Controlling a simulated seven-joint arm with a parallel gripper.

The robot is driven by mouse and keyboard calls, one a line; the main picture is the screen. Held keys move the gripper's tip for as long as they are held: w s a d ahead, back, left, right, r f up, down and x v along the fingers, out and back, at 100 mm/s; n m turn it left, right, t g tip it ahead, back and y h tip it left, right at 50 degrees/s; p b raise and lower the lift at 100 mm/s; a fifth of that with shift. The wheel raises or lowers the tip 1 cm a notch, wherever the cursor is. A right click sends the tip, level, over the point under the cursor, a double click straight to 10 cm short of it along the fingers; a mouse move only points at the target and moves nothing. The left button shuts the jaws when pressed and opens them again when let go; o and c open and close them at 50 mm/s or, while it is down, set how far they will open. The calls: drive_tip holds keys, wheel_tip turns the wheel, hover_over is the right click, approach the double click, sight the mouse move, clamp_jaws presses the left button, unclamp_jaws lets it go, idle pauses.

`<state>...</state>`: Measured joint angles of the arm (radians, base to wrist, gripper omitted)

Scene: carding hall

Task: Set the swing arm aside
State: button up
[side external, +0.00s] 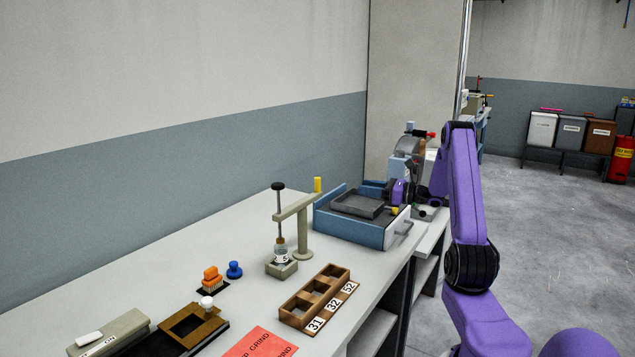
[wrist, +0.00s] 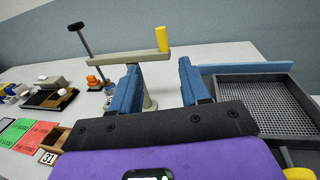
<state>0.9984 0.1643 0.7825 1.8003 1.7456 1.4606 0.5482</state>
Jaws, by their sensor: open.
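The swing arm (side external: 296,207) is a pale beam on an upright post (side external: 304,238), with a yellow handle (side external: 317,185) standing at its right end. Its other end meets a black-knobbed plunger rod (side external: 279,205) above a small labelled bottle (side external: 281,255). In the wrist view the swing arm (wrist: 115,59) and yellow handle (wrist: 163,38) lie ahead of my gripper (wrist: 158,66). My blue fingers are spread wide and empty, with the handle and post seen between them, apparently apart from both. In the side view my fingers are hard to make out near the blue drawer box.
The blue drawer box (side external: 345,232) with a grey mesh tray (wrist: 262,97) stands right of the post. A wooden compartment tray (side external: 292,308) with number labels, orange and blue (side external: 234,270) knobbed pieces and a red card (side external: 262,342) lie toward the front. Bench surface behind the post is clear.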

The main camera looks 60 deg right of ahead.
sight(317, 178)
drive_tip(key=x, duration=1.7)
drive_tip(key=shift+w+d, duration=0.15)
drive_tip(key=shift+d, duration=0.05)
clamp_jaws()
